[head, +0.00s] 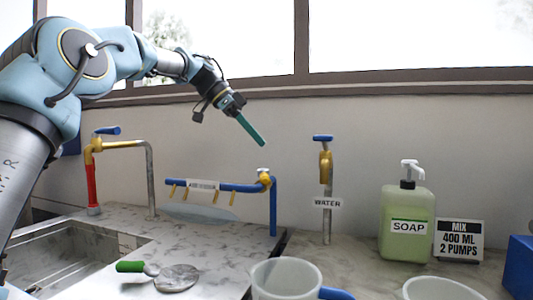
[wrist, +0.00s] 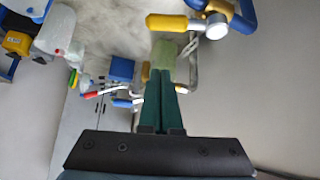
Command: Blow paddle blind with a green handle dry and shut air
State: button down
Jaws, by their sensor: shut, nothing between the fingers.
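The paddle blind (head: 176,278) lies flat on the marble counter at the lower left of the head view, its green handle (head: 130,267) pointing left. The blue air pipe (head: 273,210) carries a bar with several yellow nozzles and a small label too small to read. A pale bluish translucent patch (head: 200,212) shows under the bar. The yellow valve with a whitish knob (head: 264,178) sits at the bar's right end. My gripper (head: 264,143) is shut and empty, its green fingers pointing down just above this valve, apart from it. The fingers also show in the wrist view (wrist: 165,80).
A sink (head: 60,262) and a red-and-yellow tap (head: 93,185) are at left. The WATER tap (head: 325,190), SOAP bottle (head: 407,222) and MIX sign (head: 458,240) stand right. A white mug (head: 286,280) and a white bowl (head: 440,289) are in front. A blue block (head: 519,265) is far right.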

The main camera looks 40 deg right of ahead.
aim_at(266, 174)
jog(key=s+d+r+t+y+p, duration=0.2)
jog(key=d+r+t+y+p, duration=0.15)
jog(key=p, duration=0.25)
jog(key=s+d+x, duration=0.1)
jog(key=x, duration=1)
jog(key=shift+n+g+h, duration=0.25)
jog(key=shift+n, duration=0.15)
jog(key=shift+w+a+f+p, duration=0.1)
jog(key=shift+w+a+p, duration=0.1)
jog(key=shift+w+a, duration=0.35)
jog(key=shift+w+a+f+p, duration=0.1)
jog(key=shift+w+a+p, duration=0.15)
jog(key=shift+a, duration=0.45)
jog(key=shift+w+a+f+p, duration=0.1)
jog(key=shift+w+a+p, duration=0.05)
jog(key=shift+w+a, duration=0.45)
jog(key=shift+a, duration=0.1)
jog(key=shift+w+a+f, duration=0.1)
jog(key=shift+w+a, duration=0.2)
jog(key=shift+a, duration=0.2)
